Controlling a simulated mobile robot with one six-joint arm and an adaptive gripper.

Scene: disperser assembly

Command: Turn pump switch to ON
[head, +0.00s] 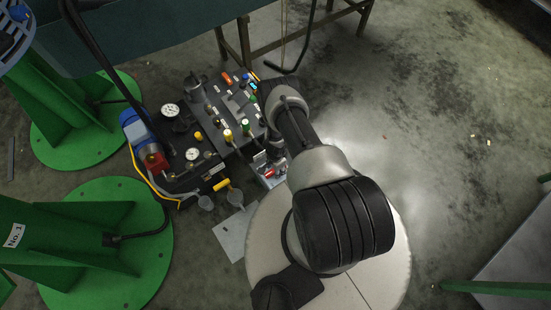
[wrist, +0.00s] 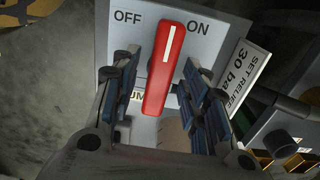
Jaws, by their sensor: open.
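The pump switch (wrist: 165,75) is a red lever with a white line, on a light grey plate (wrist: 225,35) in the wrist view. The plate reads OFF at the upper left and ON at the upper right. The lever's top leans slightly right, and its white line points between the two words, nearer ON. My gripper (wrist: 162,68) is open, with one blue-padded finger on each side of the lever. I cannot tell whether either finger touches it. Another label below is partly hidden. In the head view, the red switch (head: 270,173) shows small beside my arm.
A "SET RELIEF 30 ba" sign (wrist: 247,75) stands close right of the switch plate. In the head view, a dark panel (head: 232,112) with gauges and coloured knobs lies beyond the switch. Green stands (head: 80,240) are at the left; open floor (head: 440,150) is at the right.

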